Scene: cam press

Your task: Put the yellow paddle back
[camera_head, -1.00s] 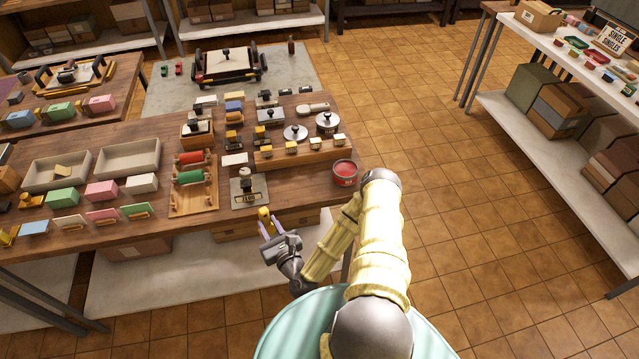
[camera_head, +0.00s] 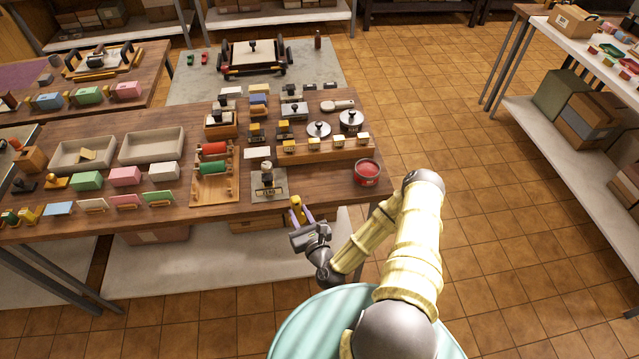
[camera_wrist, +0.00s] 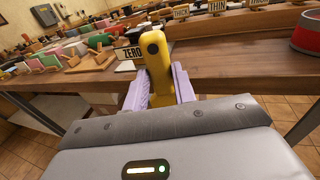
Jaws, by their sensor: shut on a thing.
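The yellow paddle (camera_wrist: 155,62) is upright between the two pale purple fingers of my gripper (camera_wrist: 158,88) in the wrist view. In the head view the paddle (camera_head: 296,206) shows as a small yellow piece in my gripper (camera_head: 300,216), at the table's front edge. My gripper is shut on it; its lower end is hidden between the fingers. Behind it in the wrist view is a label reading ZERO (camera_wrist: 128,53). A grey plate with a black-knobbed device (camera_head: 268,180) stands on the table just beyond my gripper.
A wooden rack (camera_head: 340,157) with several yellow-topped pieces stands farther back; labels reading THICK and THIN show in the wrist view. A red tin (camera_head: 367,172) stands at the table's right corner. A wooden tray with red and green rollers (camera_head: 214,185) lies to the left.

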